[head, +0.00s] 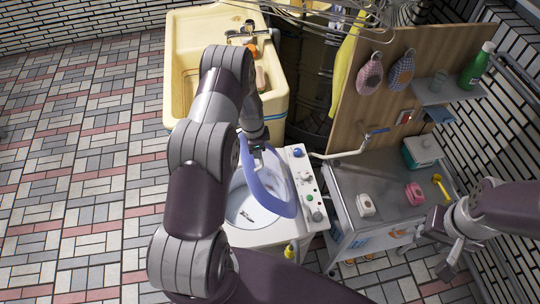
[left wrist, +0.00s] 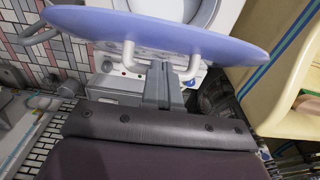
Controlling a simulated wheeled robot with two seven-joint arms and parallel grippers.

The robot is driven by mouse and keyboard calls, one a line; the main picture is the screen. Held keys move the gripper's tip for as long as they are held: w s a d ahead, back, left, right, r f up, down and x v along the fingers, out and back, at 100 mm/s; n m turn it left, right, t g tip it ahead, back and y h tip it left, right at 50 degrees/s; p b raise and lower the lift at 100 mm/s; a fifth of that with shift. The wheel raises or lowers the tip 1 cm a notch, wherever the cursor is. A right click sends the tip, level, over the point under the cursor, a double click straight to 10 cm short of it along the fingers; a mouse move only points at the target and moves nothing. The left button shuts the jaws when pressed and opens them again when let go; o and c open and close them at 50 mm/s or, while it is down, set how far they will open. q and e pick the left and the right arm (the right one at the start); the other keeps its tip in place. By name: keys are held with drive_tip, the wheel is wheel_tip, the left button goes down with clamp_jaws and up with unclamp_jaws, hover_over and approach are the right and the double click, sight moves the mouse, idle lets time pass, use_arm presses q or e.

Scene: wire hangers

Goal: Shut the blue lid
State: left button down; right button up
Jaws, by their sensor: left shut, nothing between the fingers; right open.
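The blue lid (head: 270,196) stands partly raised over the round opening of a white washing machine (head: 248,238). In the left wrist view the lid (left wrist: 150,28) spans the top, with a white handle (left wrist: 128,58) on its near face. My left gripper (head: 257,147) is at the lid's upper part. Its fingers (left wrist: 162,72) are shut with nothing between them, close to the handle; I cannot tell whether they touch it. My left arm hides part of the machine's left side. My right gripper (head: 440,240) is open and empty, at the lower right by the metal counter.
A control panel (head: 308,185) with knobs runs along the machine's right side. A yellow sink (head: 185,75) stands behind it. The metal counter (head: 385,190) on the right carries small containers, below a wooden board (head: 430,60). The tiled floor (head: 80,150) on the left is clear.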

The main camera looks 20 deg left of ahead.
use_arm(q)
drive_tip(key=s+a+f+b, duration=0.3)
drive_tip(key=a+f+b, duration=0.1)
drive_tip(key=f+b, duration=0.3)
drive_tip(key=s+a+f+b, duration=0.3)
drive_tip(key=a+f+b, duration=0.2)
drive_tip(key=f+b, duration=0.2)
drive_tip(key=s+a+f+b, duration=0.4)
drive_tip(key=a+f+b, duration=0.1)
drive_tip(key=f+b, duration=0.2)
drive_tip(key=shift+f, duration=0.55)
drive_tip(key=shift+s+a+f+b, duration=0.1)
drive_tip(key=shift+f+b, duration=0.6)
drive_tip(key=shift+b, duration=0.15)
